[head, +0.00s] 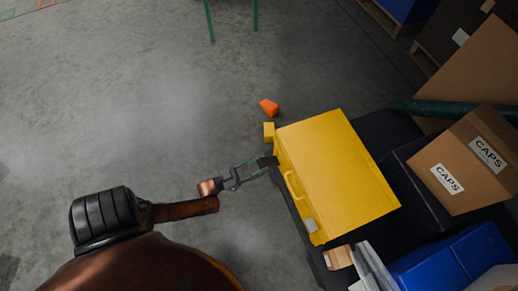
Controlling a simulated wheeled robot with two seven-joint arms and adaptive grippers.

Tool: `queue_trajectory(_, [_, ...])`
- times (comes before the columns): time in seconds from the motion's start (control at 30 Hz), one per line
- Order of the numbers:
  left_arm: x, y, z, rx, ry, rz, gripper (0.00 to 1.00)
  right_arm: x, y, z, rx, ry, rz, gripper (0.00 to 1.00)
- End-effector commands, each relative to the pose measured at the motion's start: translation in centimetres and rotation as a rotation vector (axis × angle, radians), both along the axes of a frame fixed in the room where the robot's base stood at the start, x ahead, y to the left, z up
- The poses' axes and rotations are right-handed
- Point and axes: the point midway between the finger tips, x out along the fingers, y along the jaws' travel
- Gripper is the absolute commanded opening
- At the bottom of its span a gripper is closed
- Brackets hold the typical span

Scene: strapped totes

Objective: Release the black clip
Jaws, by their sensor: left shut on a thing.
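A yellow tote (335,175) with a closed lid sits on a dark surface right of centre, its yellow handle on the left side. A small black clip (268,161) is at the tote's left side, toward its far end. My left gripper (263,165) reaches in from the left and its fingertips are shut on the black clip, partly hiding it. A grey clip (311,225) is on the same side, nearer the bottom of the picture. I cannot tell whether the black clip is fastened. My right gripper is not in view.
A yellow block (269,131) is by the tote's far left corner, near an orange wedge (269,106). A cardboard box marked CAPS (462,183) and a blue bin (455,262) stand at the right. The grey floor at the left is clear.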

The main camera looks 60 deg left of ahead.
Motion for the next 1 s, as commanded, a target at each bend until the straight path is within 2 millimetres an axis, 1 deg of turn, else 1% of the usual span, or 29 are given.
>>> queue_trajectory(0.03, [-0.40,-0.25,-1.05,0.000,0.023,-0.002,0.00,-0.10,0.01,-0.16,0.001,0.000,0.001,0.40])
queue_trajectory(0.37, [-0.48,-0.26,-1.05,0.000,0.022,-0.002,0.00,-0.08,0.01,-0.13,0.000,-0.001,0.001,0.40])
queue_trajectory(0.4, [-0.50,-0.25,-1.07,0.000,0.023,-0.001,0.39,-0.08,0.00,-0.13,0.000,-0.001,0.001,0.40])
queue_trajectory(0.63, [-0.29,-0.12,-0.64,0.000,0.013,-0.001,0.55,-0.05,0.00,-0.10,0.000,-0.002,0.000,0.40])
queue_trajectory(0.9, [-0.20,-0.06,-0.37,0.000,0.007,0.000,0.55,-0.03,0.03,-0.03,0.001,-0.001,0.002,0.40])
queue_trajectory(1.0, [-0.70,0.05,-0.52,0.000,0.007,0.001,0.55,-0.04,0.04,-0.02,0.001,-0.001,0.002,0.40])
